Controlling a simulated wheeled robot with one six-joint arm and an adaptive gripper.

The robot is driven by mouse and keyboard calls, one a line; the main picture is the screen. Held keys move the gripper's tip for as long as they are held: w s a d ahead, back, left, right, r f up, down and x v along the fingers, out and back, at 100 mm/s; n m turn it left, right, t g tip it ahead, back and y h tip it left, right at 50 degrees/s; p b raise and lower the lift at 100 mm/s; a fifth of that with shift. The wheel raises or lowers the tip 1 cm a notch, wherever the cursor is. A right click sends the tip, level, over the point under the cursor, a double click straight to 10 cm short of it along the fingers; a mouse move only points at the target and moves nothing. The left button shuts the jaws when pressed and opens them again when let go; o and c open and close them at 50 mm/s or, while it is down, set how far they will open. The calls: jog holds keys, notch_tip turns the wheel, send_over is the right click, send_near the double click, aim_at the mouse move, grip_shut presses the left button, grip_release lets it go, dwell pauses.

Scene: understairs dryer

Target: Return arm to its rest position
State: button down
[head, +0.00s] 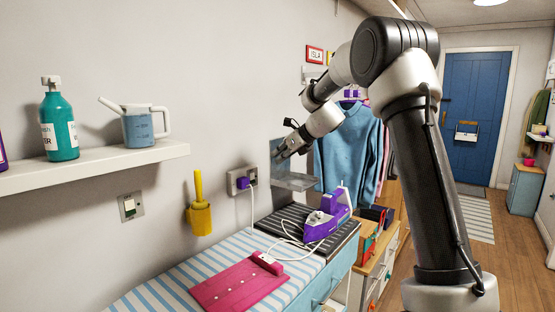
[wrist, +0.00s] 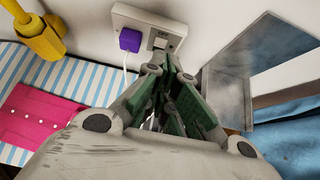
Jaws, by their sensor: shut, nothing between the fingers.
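My gripper (head: 280,153) is at the end of my bent arm, close to the wall above the ironing surface. In the wrist view its fingers (wrist: 168,103) are together with nothing between them. They point toward the wall socket (wrist: 150,35) and overlap its lower right part in that view. A purple plug (wrist: 130,40) sits in the left side of the socket, with a white cord hanging from it. In the head view, the socket (head: 236,181) is left of and below my gripper. I cannot tell whether the fingertips touch the socket.
A metal holder (head: 295,182) is on the wall right beside my gripper. Below are a purple iron (head: 325,218) on a dark ribbed rest and a pink cloth (head: 238,286) on the striped board (head: 190,275). Blue clothing (head: 352,150) hangs behind. Open floor lies right, before the blue door (head: 472,110).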

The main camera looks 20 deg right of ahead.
jog(key=s+d+f+n+g+h, duration=0.15)
jog(key=s+f+n, duration=0.25)
jog(key=s+n, duration=0.4)
jog(key=s+d+f+n+g, duration=0.2)
jog(key=s+f+n+g, duration=0.1)
jog(key=s+n, duration=0.4)
jog(key=s+d+r+n+h, duration=0.1)
jog(key=s+n, duration=0.3)
jog(key=s, duration=0.7)
jog(key=s+d+r+n+h, duration=0.2)
jog(key=s+n, duration=0.3)
jog(key=s, duration=0.7)
jog(key=s+d+r+n+h, duration=0.1)
jog(key=s+d+n, duration=0.2)
jog(key=s, duration=0.9)
jog(key=shift+d+r+n+h, duration=0.15)
jog(key=shift+r+n+h, duration=0.15)
jog(key=shift+n, duration=0.6)
